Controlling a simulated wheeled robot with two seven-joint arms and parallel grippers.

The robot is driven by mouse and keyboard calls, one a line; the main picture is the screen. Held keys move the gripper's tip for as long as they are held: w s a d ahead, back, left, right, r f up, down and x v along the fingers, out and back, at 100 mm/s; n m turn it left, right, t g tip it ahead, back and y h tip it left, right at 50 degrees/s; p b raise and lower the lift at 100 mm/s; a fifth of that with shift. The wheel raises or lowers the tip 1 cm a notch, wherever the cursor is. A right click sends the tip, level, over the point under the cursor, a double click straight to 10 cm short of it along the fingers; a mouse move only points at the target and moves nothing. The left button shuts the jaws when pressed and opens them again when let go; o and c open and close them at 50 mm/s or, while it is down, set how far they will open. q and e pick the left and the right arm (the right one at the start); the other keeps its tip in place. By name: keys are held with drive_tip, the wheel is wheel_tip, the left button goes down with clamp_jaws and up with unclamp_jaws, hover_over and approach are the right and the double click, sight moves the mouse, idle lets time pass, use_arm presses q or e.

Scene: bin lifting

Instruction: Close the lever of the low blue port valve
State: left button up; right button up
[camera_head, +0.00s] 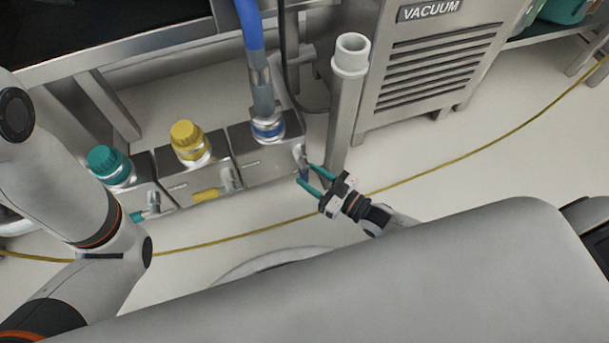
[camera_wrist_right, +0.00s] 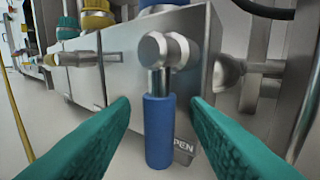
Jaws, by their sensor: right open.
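The blue port valve (camera_head: 268,129) is on the right end of a row of steel boxes in the head view, with a blue hose fitted on top. Its blue lever (camera_wrist_right: 160,132) hangs straight down from a steel pivot (camera_wrist_right: 165,50) in the right wrist view. A label partly hidden behind the lever shows "PEN". My right gripper (camera_head: 307,174) is open with teal fingers, one on each side of the lever. Gaps show between the lever and both fingers. My left arm shows at the left of the head view, but its gripper does not.
Yellow (camera_head: 188,141) and teal (camera_head: 109,164) capped ports stand left of the blue one; the yellow lever (camera_head: 207,194) points sideways. A grey vertical pipe (camera_head: 346,110) stands close right of the blue valve, beside the vacuum cabinet (camera_head: 440,60). A yellow cable (camera_head: 440,166) crosses the floor.

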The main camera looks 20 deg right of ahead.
drive_tip(key=shift+b+x, duration=0.35)
drive_tip(key=shift+x, duration=0.85)
clamp_jaws()
drive_tip(key=shift+s+a, duration=0.1)
